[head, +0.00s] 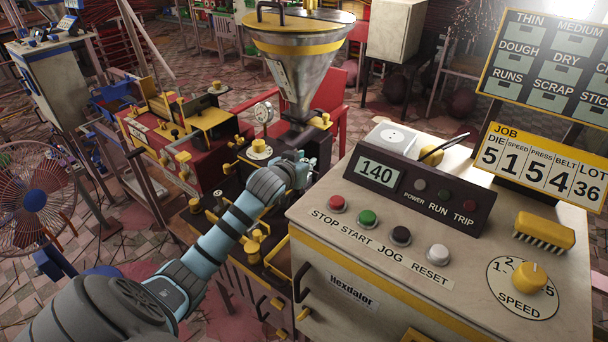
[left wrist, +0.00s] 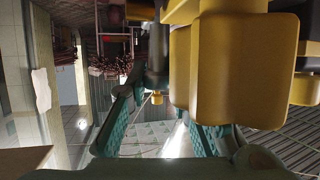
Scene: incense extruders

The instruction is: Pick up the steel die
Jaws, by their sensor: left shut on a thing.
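My left gripper (head: 303,172) reaches in beside the extruder, below the steel hopper and left of the control box. In the left wrist view its teal fingers (left wrist: 158,115) stand apart, with tiled floor showing between their lower parts. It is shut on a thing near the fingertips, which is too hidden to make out. A dark upright cylinder (left wrist: 157,55) shows near the fingertips; I cannot tell whether it is the held thing. I cannot pick out the steel die for sure in either view. My right gripper is not in view.
A large yellow block (left wrist: 235,70) is very close on the right of the wrist view. The steel hopper (head: 300,75) rises above the gripper. The control box (head: 400,265) stands close on the right. A red machine (head: 165,150) stands to the left, and a fan (head: 35,200) at far left.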

